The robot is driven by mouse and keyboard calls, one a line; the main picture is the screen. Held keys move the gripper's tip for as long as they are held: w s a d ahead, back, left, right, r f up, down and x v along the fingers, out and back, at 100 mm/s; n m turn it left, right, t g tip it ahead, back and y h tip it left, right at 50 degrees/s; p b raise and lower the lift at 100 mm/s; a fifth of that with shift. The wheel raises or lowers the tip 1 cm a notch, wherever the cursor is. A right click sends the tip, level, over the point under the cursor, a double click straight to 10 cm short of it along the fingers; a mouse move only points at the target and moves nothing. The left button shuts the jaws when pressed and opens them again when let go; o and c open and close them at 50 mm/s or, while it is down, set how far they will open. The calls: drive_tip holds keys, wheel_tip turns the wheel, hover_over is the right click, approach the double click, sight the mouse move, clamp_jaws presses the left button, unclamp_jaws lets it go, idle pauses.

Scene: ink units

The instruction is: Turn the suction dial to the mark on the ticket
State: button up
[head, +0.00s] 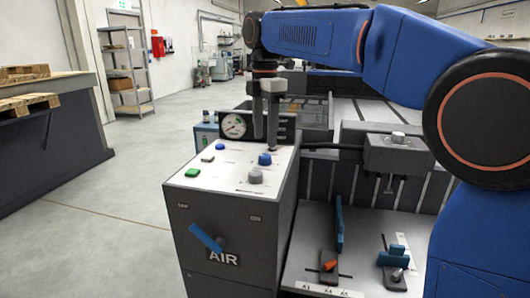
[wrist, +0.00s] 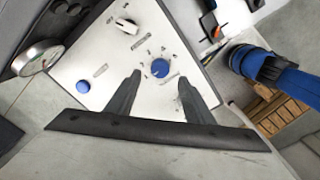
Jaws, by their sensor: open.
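The white-topped control box (head: 235,172) carries a round blue dial (wrist: 160,68) with printed marks around it. In the head view a blue dial (head: 265,159) shows below my gripper (head: 265,142). In the wrist view my gripper (wrist: 159,76) is open, its two dark fingertips on either side of the blue dial, with space between each finger and it. I cannot tell how high the fingertips are above the panel. The dial's marks are too small to read. I cannot make out a ticket in either view.
A grey-white knob (wrist: 127,26) and a blue button (wrist: 83,86) share the panel. A pressure gauge (head: 233,126) stands at its back edge. Fixtures stand on the lower shelf at right.

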sight(265, 156)
drive_tip(key=shift+f, duration=3.05)
drive_tip(key=c, duration=1)
